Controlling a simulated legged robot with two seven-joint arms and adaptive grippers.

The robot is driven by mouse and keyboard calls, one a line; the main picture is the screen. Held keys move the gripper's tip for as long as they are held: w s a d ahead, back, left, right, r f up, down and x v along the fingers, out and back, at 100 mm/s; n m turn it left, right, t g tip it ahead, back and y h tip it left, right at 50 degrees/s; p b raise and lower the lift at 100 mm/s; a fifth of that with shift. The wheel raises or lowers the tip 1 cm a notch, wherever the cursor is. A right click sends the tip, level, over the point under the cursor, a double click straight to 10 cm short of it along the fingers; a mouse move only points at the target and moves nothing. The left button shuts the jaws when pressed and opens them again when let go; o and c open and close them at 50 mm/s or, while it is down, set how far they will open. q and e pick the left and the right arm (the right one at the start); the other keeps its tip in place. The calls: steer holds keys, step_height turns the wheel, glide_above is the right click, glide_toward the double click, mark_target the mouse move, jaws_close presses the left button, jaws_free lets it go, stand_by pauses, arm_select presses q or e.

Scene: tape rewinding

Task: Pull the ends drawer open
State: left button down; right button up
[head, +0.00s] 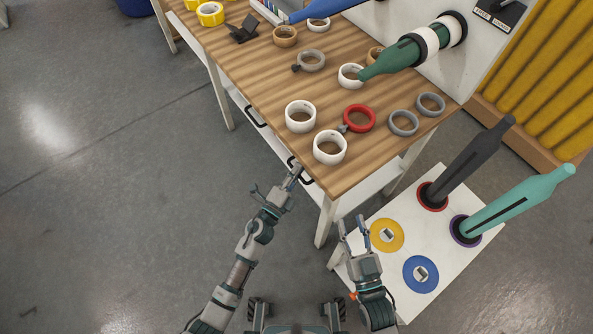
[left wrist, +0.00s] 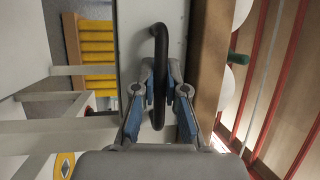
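The wooden-topped table (head: 270,70) has a white front with black drawer handles. The nearer black handle (head: 306,180) is by the table's near corner, partly hidden by my left gripper (head: 293,176). In the left wrist view the black handle (left wrist: 160,45) stands against a white drawer front (left wrist: 130,40). The fingers of my left gripper (left wrist: 161,82) are closed in on both sides of this bar, near its middle. The drawer looks closed. My right gripper (head: 352,228) is open and empty, beside the white side table. No label on the drawer is readable.
Another black handle (head: 254,117) is farther along the front. White tape rolls (head: 316,148) and a red roll (head: 372,117) lie on the tabletop. The white side table (head: 385,281) holds coloured discs and two upright bottle-shaped posts. The floor left of the drawers is clear.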

arm_select(q)
steer(key=shift+f, duration=0.15)
steer(key=shift+s+a, duration=0.2)
steer(key=shift+a, duration=0.05)
steer(key=s+a+p, duration=0.1)
steer(key=s+a, duration=0.6)
steer(key=a, duration=0.2)
steer(key=s+a+p, duration=0.1)
steer(key=s+a, duration=0.6)
steer(key=a, duration=0.3)
steer(key=shift+f, duration=0.15)
arm_select(e)
step_height(320, 180, down, 6)
steer(key=s+d+g+h, duration=0.1)
steer(key=g, duration=0.3)
steer(key=shift+s+g, duration=0.15)
steer(key=shift+g, duration=0.15)
steer(key=shift+r, duration=0.1)
arm_select(q)
steer(key=c, duration=1.2)
jaws_free()
steer(key=shift+w, duration=0.1)
steer(key=v, duration=1.2)
arm_select(e)
steer(key=shift+r, duration=0.1)
